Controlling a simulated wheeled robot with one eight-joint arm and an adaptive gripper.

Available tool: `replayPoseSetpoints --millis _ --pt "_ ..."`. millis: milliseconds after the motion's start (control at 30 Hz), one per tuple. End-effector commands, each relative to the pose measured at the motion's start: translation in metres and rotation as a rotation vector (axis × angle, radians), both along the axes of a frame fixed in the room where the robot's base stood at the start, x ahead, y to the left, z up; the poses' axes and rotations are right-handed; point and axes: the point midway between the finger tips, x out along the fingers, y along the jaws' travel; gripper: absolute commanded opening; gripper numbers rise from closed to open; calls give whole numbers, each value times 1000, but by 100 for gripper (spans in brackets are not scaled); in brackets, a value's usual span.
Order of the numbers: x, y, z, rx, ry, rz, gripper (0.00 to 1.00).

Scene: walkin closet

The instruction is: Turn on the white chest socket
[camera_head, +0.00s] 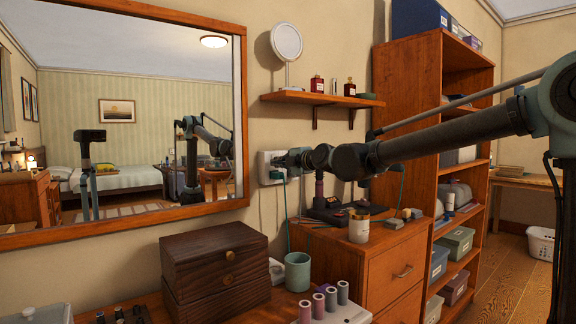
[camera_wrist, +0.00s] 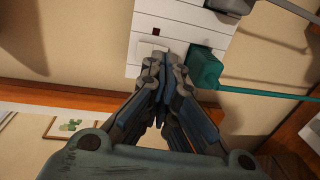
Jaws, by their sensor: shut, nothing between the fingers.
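The white socket (camera_head: 265,170) is on the wall between the mirror and the shelf, above the chest. In the wrist view the socket plate (camera_wrist: 185,22) fills the top middle, with a small dark red square (camera_wrist: 156,32) and a pale rocker switch (camera_wrist: 147,50) below it. A teal plug (camera_wrist: 206,68) with a teal cable sits at its right, and a grey plug is partly seen above. My gripper (camera_wrist: 164,62) is shut and empty, its tips at the rocker's lower right edge. Contact cannot be told. In the head view my gripper (camera_head: 284,160) reaches the socket from the right.
The wooden chest (camera_head: 395,268) below bears a jar (camera_head: 359,228) and small items. A mirror frame (camera_head: 243,110) is close left of the socket. A small shelf (camera_head: 322,100) hangs above my arm. A dark wooden box (camera_head: 215,265) and green cup (camera_head: 298,271) stand lower left.

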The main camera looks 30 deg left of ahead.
Motion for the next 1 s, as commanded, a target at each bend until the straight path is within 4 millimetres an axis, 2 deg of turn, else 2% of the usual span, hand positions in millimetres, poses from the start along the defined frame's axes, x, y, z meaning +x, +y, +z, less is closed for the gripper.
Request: replayPoseSetpoints --millis 200,1000 --pt "4 11 -2 0 0 0 0" --pt "7 18 -5 0 0 1 0"
